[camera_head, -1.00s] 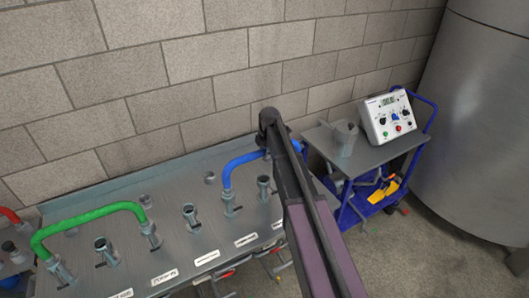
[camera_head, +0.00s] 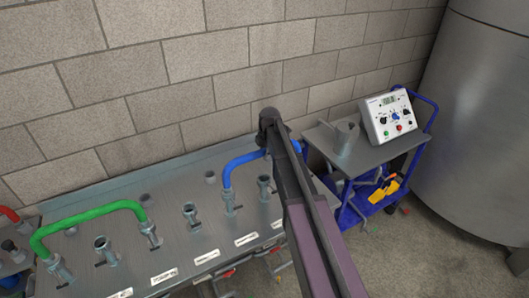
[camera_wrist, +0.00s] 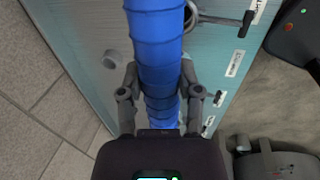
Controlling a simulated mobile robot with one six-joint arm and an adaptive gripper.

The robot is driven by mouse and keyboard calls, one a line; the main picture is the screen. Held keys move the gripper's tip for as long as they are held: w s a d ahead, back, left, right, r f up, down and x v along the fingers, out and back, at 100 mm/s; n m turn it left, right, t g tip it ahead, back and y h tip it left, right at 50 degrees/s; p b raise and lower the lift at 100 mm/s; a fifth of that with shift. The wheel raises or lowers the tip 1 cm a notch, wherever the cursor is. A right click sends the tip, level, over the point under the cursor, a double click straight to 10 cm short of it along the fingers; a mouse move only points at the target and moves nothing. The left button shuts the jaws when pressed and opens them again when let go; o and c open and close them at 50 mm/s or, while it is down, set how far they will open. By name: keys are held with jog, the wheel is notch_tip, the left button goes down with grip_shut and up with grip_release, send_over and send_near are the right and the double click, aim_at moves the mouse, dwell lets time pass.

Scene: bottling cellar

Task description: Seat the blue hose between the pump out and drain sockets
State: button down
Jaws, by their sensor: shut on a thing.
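The blue hose (camera_head: 243,160) is a bent tube above the steel bench panel. Its left end stands at a socket (camera_head: 229,203) with a side handle. Its right end goes behind my arm in the head view, so I cannot tell whether that end is in a socket. In the wrist view my gripper (camera_wrist: 160,82) is shut around the blue hose (camera_wrist: 157,45), one finger on each side. The head view hides my gripper behind the arm. An open socket (camera_head: 264,188) stands just right of the hose's left end. The labels are too small to read surely.
A green hose (camera_head: 90,214) bridges two sockets at the left, with a red hose (camera_head: 10,215) beyond it. Empty sockets (camera_head: 190,216) stand between. A blue cart (camera_head: 375,160) with a control box (camera_head: 391,116) stands right, beside a large tank (camera_head: 475,120). The block wall is close behind.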

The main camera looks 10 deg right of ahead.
jog(key=shift+f, duration=0.1)
dwell(0.3)
jog(key=shift+c, duration=1)
grip_release()
